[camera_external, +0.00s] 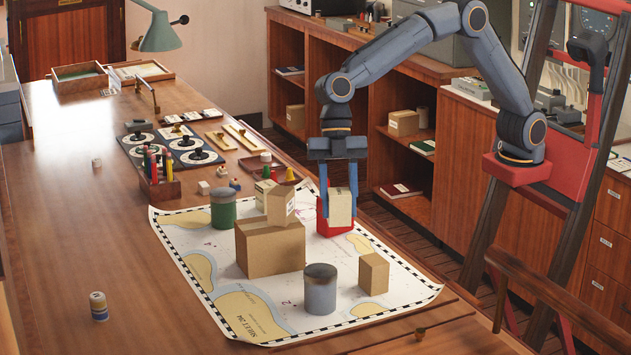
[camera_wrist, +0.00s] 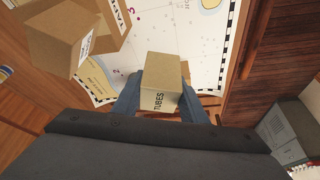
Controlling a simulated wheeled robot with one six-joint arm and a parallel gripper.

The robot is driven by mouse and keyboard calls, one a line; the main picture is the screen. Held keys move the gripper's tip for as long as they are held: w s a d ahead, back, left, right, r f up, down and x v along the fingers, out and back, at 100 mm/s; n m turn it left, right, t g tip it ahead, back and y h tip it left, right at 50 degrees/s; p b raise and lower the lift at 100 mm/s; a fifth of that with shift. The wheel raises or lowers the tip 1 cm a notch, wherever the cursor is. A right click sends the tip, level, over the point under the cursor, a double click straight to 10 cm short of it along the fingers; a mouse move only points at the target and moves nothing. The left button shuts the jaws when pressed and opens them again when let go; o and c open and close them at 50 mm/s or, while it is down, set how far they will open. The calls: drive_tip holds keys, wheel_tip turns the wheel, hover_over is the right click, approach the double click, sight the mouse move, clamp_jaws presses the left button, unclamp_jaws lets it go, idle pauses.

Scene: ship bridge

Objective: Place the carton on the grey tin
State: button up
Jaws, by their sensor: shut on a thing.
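My gripper (camera_external: 339,208) points down and is shut on a cream carton (camera_external: 341,207) over the chart's right side. In the wrist view the carton (camera_wrist: 161,80), marked "TUBES", sits between my blue fingers. The grey tin (camera_external: 320,292) stands upright on the chart, nearer the camera, with nothing on its top. My gripper and the carton are beyond it, apart from it. I cannot make out the tin in the wrist view.
A red object (camera_external: 323,228) shows behind or below the carton; its contact is unclear. A large brown box (camera_external: 270,250) with a smaller box (camera_external: 281,206) on top stands left of the tin. A small brown box (camera_external: 373,275) stands right. A green tin (camera_external: 222,212) is farther left.

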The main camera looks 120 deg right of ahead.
drive_tip(key=w+a+r+m+t+b, duration=0.2)
drive_tip(key=w+a+r+m, duration=0.1)
drive_tip(key=w+a+m, duration=0.3)
wheel_tip(320, 180, up, 4)
drive_tip(key=m+h, duration=0.2)
drive_tip(key=m, duration=0.1)
hover_over(314, 274)
drive_tip(key=s+d, duration=0.1)
drive_tip(key=s, duration=0.1)
drive_tip(key=shift+m+t, duration=0.3)
wheel_tip(314, 274, down, 10)
drive_tip(key=shift+r+p, duration=0.2)
drive_tip(key=shift+p, duration=0.8)
drive_tip(key=shift+f, duration=0.1)
drive_tip(key=o, duration=1.1)
